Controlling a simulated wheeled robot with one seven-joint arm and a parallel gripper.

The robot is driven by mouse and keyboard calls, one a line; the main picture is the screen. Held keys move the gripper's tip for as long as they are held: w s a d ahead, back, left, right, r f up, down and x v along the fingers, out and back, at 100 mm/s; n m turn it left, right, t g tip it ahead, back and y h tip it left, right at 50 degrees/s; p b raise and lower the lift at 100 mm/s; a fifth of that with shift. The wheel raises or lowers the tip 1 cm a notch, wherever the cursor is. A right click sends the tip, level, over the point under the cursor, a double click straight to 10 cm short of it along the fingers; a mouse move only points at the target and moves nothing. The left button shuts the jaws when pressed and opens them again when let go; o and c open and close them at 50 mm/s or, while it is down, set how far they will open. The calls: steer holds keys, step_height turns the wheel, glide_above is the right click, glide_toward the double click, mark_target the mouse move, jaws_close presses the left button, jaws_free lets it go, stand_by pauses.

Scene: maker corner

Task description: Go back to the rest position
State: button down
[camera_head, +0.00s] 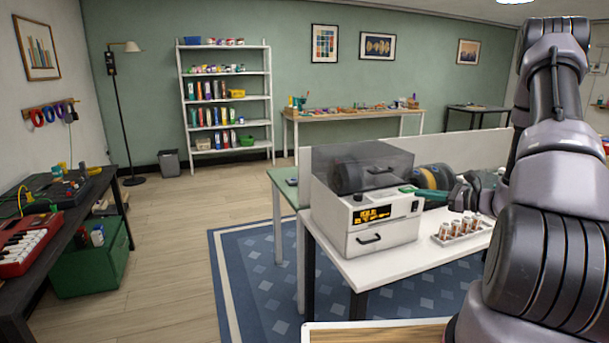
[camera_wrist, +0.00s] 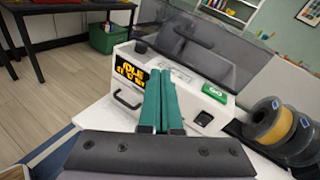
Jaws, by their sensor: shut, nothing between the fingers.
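My gripper (camera_wrist: 161,90) has its two teal fingers together, with nothing between them. In the wrist view they point at the front of a white machine (camera_wrist: 207,105) and cover part of it. I cannot tell how far the tips are from it. In the head view the gripper (camera_head: 432,198) is just right of the same machine (camera_head: 385,236), above the white table. My arm comes down from the right side of that view. The machine has a lit orange display, a front drawer handle and a smoky clear cover (camera_head: 362,165).
The white table (camera_head: 390,262) also bears a tray with small vials (camera_head: 462,228). Filament spools (camera_wrist: 274,122) stand right of the machine. A dark bench (camera_head: 70,225) with a red keyboard (camera_head: 28,247) is at left. Open wooden floor lies between them.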

steer(key=s+a+r+n+g+h, duration=0.1)
steer(key=s+a+r+n+g, duration=0.3)
steer(key=s+a+r+n, duration=0.4)
steer(key=s+a+r+n+g, duration=0.35)
steer(key=a+r, duration=0.25)
steer(key=r, duration=0.3)
steer(key=s+r+n+t+h, duration=0.3)
steer(key=s+r+n+h, duration=0.5)
steer(key=s+r, duration=0.4)
steer(key=s+d, duration=0.1)
steer(key=s, duration=0.3)
steer(key=shift+s+t+h, duration=0.3)
steer(key=shift+t+h, duration=0.05)
steer(key=shift+h, duration=0.05)
